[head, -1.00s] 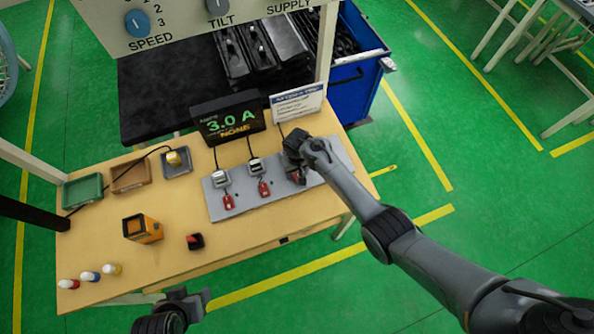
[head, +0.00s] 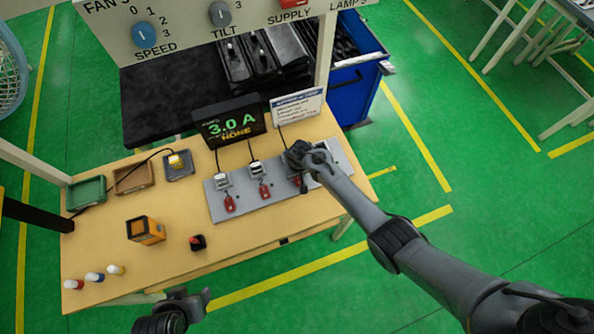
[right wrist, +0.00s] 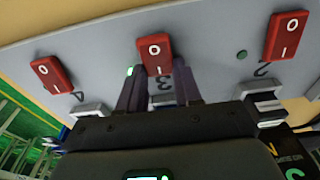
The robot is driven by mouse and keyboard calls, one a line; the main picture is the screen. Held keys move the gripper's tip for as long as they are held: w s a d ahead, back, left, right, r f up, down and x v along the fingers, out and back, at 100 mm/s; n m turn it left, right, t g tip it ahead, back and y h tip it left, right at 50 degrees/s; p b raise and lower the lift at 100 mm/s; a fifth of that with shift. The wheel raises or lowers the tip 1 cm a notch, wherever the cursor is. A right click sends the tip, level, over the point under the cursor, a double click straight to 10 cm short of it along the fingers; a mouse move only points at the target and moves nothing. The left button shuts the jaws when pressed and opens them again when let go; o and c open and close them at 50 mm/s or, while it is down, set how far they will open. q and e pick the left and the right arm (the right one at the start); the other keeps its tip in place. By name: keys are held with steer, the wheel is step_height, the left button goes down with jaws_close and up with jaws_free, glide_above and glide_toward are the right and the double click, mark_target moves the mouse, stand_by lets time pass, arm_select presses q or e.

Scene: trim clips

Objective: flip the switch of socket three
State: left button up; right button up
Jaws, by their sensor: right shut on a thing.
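The grey socket panel (head: 240,207) lies on the bench with red rocker switches and white plugs. Socket three's red switch (right wrist: 155,55), marked O and I, is in the middle of the right wrist view, with the number 3 beside it. My right gripper (right wrist: 158,75) reaches over socket three; its fingertips flank the near end of this switch and are shut on it. The palm hides that socket. In the head view the right gripper (head: 299,168) covers most of socket three. My left gripper (head: 193,299) is open and empty in front of the bench.
A display (head: 229,124) reading 3.0 A and NONE stands behind the panel, beside a white sign (head: 298,105). Small trays (head: 87,193), an orange-black box (head: 145,229), a small red-black item (head: 198,242) and coloured pegs (head: 94,277) are on the left.

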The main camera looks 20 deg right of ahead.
steer(key=shift+s+r+t+p, duration=0.25)
steer(key=shift+s+t+p, duration=0.15)
steer(key=shift+t+p, duration=0.5)
steer(key=shift+t, duration=0.9)
arm_select(q)
step_height(320, 180, up, 3)
steer(key=shift+r, duration=0.1)
steer(key=shift+a, duration=0.15)
arm_select(e)
steer(key=o, duration=1)
steer(key=shift+o, duration=0.2)
steer(key=shift+f, duration=0.1)
steer(key=shift+s, duration=0.1)
